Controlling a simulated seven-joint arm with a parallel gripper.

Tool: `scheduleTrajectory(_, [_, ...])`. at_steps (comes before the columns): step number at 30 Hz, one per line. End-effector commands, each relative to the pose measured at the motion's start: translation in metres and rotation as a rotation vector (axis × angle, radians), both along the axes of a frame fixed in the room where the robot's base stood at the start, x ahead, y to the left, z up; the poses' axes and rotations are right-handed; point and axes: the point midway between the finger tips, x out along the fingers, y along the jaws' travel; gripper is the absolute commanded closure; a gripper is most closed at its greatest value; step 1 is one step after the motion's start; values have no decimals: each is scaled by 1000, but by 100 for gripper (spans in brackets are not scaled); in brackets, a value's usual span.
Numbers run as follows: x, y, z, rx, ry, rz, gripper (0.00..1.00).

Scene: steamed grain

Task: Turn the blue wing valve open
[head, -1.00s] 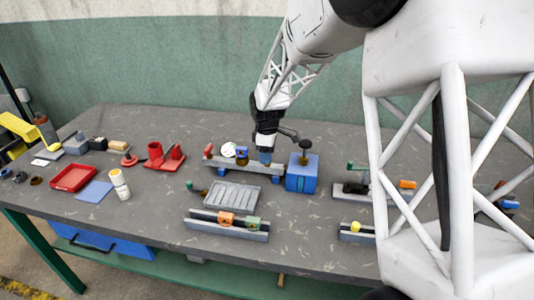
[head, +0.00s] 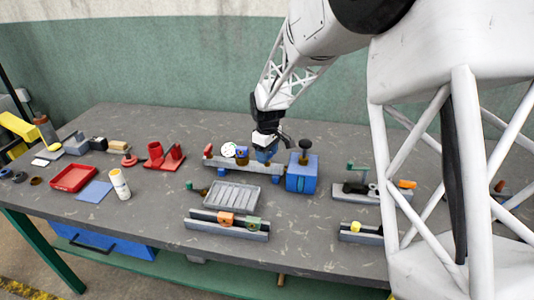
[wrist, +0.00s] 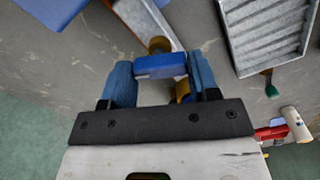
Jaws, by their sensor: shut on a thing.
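My gripper (head: 266,152) is low over the back of the workbench, at the right part of a grey rail fixture and left of a blue box. In the wrist view, its two blue fingers (wrist: 161,78) are shut on the blue wing valve (wrist: 160,65), a short blue bar lying across between them. A brass piece (wrist: 160,45) shows just beyond the bar. Another brass piece shows partly hidden by the right finger. In the head view the fingers hide the held valve, so its turn angle cannot be told there.
The blue box (head: 302,176) with a dark knob stands close right of the gripper. A grey ribbed tray (head: 234,196) lies in front. A rail with orange and green blocks (head: 227,225) is nearer the front edge. A red tray (head: 73,178) and white bottle (head: 119,184) stand left.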

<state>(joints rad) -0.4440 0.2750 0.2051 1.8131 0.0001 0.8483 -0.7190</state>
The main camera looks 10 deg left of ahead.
Motion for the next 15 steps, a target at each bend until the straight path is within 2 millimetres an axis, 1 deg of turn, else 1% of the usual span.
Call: scheduleTrajectory(15, [0, 0, 0, -1, 0, -490, 68])
